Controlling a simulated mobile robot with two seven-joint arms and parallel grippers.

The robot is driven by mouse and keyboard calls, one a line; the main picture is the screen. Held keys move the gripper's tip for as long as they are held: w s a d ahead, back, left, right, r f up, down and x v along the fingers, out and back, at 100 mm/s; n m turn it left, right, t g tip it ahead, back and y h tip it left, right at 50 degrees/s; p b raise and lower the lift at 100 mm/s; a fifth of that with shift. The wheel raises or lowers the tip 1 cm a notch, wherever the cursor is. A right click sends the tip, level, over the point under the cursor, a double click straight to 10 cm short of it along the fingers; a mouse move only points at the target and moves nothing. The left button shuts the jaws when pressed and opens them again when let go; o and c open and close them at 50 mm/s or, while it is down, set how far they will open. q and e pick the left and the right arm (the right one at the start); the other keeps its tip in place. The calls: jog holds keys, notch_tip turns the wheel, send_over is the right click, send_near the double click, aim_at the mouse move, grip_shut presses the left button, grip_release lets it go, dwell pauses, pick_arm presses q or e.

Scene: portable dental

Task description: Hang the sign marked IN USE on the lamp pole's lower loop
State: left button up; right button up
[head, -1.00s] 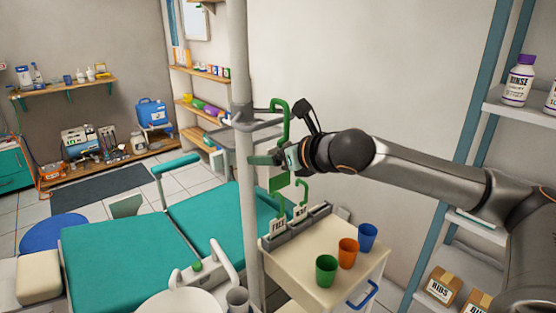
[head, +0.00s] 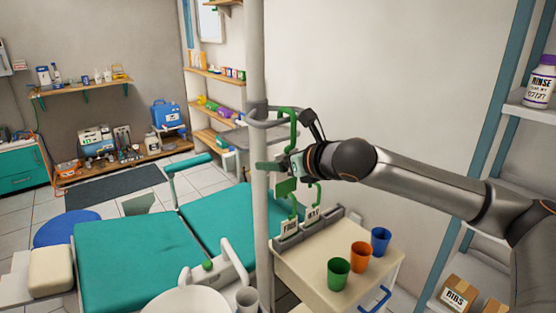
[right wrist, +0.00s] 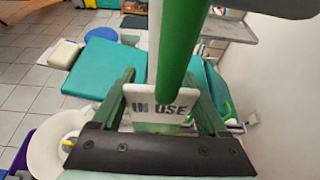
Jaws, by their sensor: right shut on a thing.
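The IN USE sign (right wrist: 160,108) is a white plate with dark letters and a green stem, and it sits between my right gripper's fingers in the right wrist view. My right gripper (head: 280,172) is shut on it beside the lamp pole (head: 259,60). The sign's green hook (head: 292,130) rises above the gripper and overlaps the grey loop (head: 262,120) on the pole. I cannot tell whether the hook is around the loop's bar or only in front of it. My left gripper is not in view.
A cream cart (head: 330,268) below holds a grey rack with other signs, including a FREE sign (head: 289,228), and green, orange and blue cups (head: 361,256). The teal chair (head: 130,262) stands left of the pole. A shelf unit (head: 532,108) is at the right.

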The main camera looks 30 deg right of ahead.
jog(key=o, duration=1.2)
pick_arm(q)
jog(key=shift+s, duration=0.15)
pick_arm(e)
jog(key=shift+o, duration=0.2)
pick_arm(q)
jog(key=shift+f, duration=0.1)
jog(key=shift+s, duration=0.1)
pick_arm(e)
jog(key=shift+s, duration=0.1)
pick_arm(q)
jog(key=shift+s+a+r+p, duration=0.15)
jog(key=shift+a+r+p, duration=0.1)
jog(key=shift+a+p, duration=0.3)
pick_arm(e)
jog(key=v, duration=1.2)
jog(key=shift+s, duration=0.2)
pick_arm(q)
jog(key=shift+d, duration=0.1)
